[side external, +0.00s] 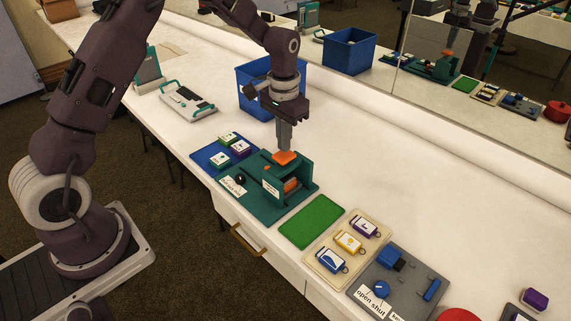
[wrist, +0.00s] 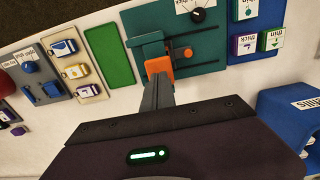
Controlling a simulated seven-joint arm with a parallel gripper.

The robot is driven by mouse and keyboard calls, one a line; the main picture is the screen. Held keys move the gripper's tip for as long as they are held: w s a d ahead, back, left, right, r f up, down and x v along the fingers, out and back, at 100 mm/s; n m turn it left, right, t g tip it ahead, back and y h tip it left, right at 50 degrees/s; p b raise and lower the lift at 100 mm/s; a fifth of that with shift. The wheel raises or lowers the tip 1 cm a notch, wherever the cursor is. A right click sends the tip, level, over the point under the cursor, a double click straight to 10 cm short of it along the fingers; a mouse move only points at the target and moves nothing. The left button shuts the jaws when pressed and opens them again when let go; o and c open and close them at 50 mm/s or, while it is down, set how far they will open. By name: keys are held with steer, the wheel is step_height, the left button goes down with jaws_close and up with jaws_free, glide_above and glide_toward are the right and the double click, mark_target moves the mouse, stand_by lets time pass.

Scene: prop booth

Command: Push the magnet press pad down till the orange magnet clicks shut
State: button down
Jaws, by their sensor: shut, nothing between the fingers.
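A dark green press fixture (side external: 312,190) stands on the white counter, with a black knob and a white label on its base. An orange press pad (side external: 285,157) tops it, and a smaller orange part, likely the magnet (side external: 291,184), shows inside its open side. In the wrist view, the orange pad (wrist: 158,68) lies just beyond my fingertips, with the smaller orange part (wrist: 187,53) beside it. My gripper (side external: 285,148) points down, shut and empty, with its tips at the pad. I cannot tell whether they touch it or leave a slight gap.
A blue tray (side external: 208,154) with several labelled blocks adjoins the fixture on the left. A bright green mat (side external: 311,221), a beige tray (side external: 322,247) and a grey switch panel (side external: 418,270) lie to the right. A blue crate (side external: 246,82) stands behind, before a mirror.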

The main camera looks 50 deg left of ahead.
steer(key=shift+f, duration=0.15)
steer(key=shift+f, duration=1.35)
steer(key=shift+r, duration=3.8)
